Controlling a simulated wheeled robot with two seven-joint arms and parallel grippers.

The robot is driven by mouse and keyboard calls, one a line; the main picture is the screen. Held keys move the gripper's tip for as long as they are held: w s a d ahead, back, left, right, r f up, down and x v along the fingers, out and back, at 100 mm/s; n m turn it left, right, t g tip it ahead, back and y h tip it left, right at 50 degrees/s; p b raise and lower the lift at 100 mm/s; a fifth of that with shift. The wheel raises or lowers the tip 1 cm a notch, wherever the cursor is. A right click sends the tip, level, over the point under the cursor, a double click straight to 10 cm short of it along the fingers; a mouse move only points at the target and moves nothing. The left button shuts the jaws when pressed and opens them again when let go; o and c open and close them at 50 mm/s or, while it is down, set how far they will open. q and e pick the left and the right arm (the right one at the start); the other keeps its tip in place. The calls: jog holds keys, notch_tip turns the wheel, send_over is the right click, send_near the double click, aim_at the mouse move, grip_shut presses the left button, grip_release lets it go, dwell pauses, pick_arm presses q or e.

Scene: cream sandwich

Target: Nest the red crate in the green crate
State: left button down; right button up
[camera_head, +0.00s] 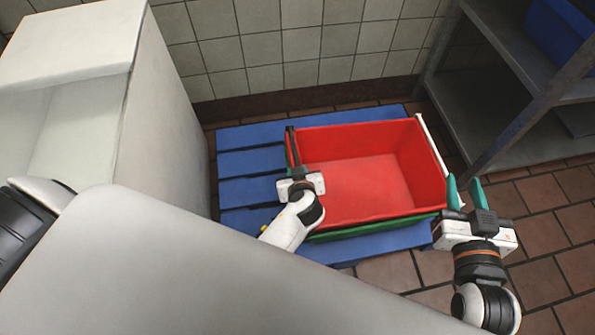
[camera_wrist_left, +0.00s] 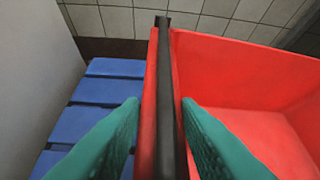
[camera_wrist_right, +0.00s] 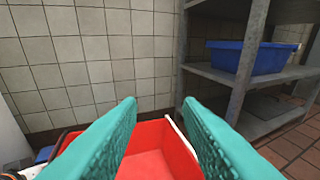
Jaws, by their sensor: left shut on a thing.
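The red crate (camera_head: 370,185) sits upright and empty over the green crate (camera_head: 372,228), whose rim shows as a strip along the near side. The rest of the green crate is hidden, so I cannot tell how deep the red one sits. My left gripper (camera_head: 295,172) is at the red crate's left edge, shut on the rim, with its green fingers either side of the dark bar (camera_wrist_left: 165,60) there. My right gripper (camera_head: 466,182) is open and empty beside the crate's right end; its fingers (camera_wrist_right: 160,103) are spread in the right wrist view.
The crates rest on a blue slatted pallet (camera_head: 245,190). A white cabinet (camera_head: 165,125) stands at the left. A grey metal shelf (camera_head: 450,100) with a blue bin (camera_head: 560,35) stands at the right. A tiled wall (camera_head: 290,50) is behind. Floor is clear at front right.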

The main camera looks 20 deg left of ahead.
pick_arm(q)
jog(key=shift+w+d+f+b, duration=0.1)
jog(key=shift+f+b, duration=0.95)
jog(key=shift+f, duration=0.1)
pick_arm(e)
notch_tip(320, 180, up, 8)
jog(key=a+t+y, duration=0.1)
jog(key=t+y, duration=0.1)
jog(key=t, duration=0.3)
jog(key=shift+s+t, duration=0.2)
jog(key=shift+t, duration=0.1)
